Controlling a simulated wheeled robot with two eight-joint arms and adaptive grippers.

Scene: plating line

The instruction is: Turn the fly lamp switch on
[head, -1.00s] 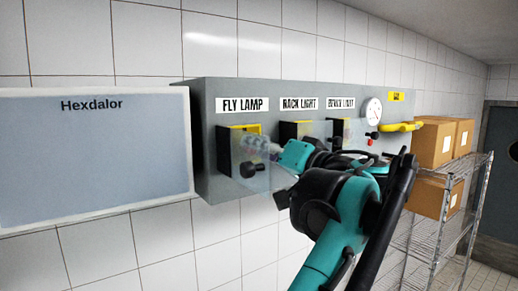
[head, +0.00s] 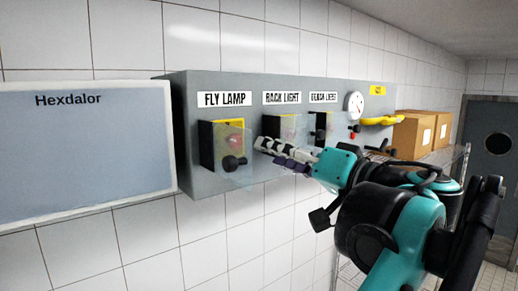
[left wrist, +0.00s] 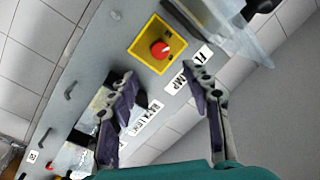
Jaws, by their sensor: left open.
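The fly lamp switch is a red knob on a yellow plate (head: 236,138) under the FLY LAMP label, at the left end of the grey panel. In the head view it is seen through a clear cover (head: 229,175) with a black knob. In the left wrist view the red knob (left wrist: 160,49) is unobstructed, and the cover (left wrist: 232,28) stands out to the upper right, seemingly swung open. My left gripper (head: 264,151) is open and empty, just right of the cover. Its fingers (left wrist: 160,85) spread below the switch in the wrist view. My right gripper is not seen.
The rack light box (head: 286,124) and another labelled box (head: 321,122) sit to the right, partly behind my gripper. Further right are a gauge (head: 354,104) and a yellow handle (head: 382,121). A board marked Hexdalor (head: 80,140) is left. Cardboard boxes (head: 412,137) stand on a rack.

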